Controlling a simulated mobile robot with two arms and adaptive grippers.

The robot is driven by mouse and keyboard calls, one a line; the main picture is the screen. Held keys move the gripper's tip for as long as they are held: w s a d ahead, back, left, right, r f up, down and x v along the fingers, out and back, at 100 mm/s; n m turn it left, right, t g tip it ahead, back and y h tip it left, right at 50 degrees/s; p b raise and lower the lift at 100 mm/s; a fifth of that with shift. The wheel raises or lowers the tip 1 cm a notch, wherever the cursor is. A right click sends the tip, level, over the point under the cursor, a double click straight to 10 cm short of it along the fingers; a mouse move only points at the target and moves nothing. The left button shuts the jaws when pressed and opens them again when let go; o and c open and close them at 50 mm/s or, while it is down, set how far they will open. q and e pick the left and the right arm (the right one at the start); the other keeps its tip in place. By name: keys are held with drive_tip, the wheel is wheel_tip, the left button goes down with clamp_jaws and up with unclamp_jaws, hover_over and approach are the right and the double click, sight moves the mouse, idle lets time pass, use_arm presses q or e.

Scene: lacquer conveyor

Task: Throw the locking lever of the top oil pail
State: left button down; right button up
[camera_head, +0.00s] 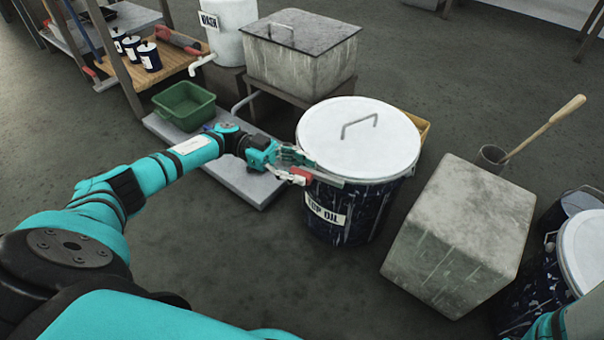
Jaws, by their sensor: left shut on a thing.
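The top oil pail (341,230) is a dark blue, scuffed pail with a "TOP OIL" label, standing on the floor in the middle. Its white lid (350,150) with a wire handle sits on top. The locking lever (329,180) is a grey bar with a red grip at the left side of the rim, sticking out to the left. My left gripper (297,168) reaches in from the left and is shut on the lever near its red end. Its fingers hide part of the lever. My right gripper is out of view.
A concrete block (459,232) stands close right of the pail. Another lidded pail (583,250) is at the right edge. A grey tank (302,60) and a white wash barrel (232,32) stand behind. A green bin (184,105) sits on a low platform (240,178) at left.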

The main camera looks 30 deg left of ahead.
use_arm(q)
drive_tip(key=shift+w+d+r, duration=0.1)
idle(0.4)
drive_tip(key=c, duration=1.1)
unclamp_jaws()
